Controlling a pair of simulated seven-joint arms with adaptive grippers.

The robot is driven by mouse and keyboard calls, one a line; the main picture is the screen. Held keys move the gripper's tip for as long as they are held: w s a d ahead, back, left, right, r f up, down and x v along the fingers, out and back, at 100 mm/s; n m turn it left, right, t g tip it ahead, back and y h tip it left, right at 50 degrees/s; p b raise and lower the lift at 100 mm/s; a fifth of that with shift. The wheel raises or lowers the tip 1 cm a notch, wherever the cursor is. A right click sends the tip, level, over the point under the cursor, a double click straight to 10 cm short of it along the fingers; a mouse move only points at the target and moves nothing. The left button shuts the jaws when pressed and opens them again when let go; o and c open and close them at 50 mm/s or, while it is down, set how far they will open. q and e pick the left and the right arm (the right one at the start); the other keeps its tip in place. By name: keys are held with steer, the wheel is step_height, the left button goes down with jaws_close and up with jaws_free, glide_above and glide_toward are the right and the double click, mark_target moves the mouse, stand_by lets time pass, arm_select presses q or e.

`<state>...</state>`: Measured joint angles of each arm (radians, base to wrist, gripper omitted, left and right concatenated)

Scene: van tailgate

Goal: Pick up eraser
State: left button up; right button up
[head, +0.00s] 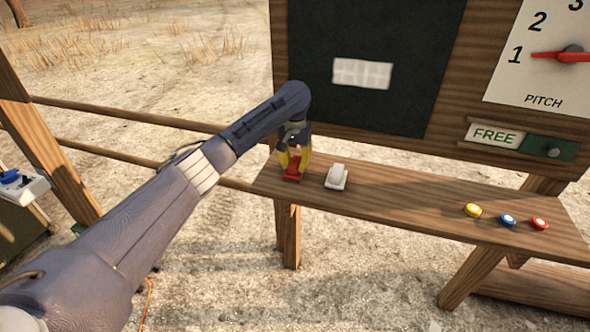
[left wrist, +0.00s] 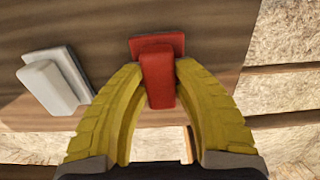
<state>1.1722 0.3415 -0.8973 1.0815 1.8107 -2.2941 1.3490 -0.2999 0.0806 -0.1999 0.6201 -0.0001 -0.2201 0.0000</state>
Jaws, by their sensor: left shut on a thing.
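A red eraser (head: 292,172), a block with a raised grip on a flat base, is at the left end of the wooden ledge. My left gripper (head: 293,160) has its yellow fingers on either side of the red eraser's grip. In the left wrist view the red eraser (left wrist: 157,77) lies between the fingertips (left wrist: 158,75), which are shut on it. I cannot tell whether its base touches the ledge. A white block of similar shape (head: 337,177) stands just to its right on the ledge; it also shows in the left wrist view (left wrist: 57,82). My right gripper is out of view.
The wooden ledge (head: 420,200) runs below a dark board (head: 400,60) with a white patch (head: 362,74). Yellow (head: 473,210), blue (head: 507,219) and red (head: 539,223) buttons sit toward its right end. The middle of the ledge is clear.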

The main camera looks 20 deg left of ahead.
mark_target(295, 162)
arm_select(q)
jaws_close()
steer(key=shift+r, duration=0.1)
step_height(295, 162, up, 20)
stand_by(0.6)
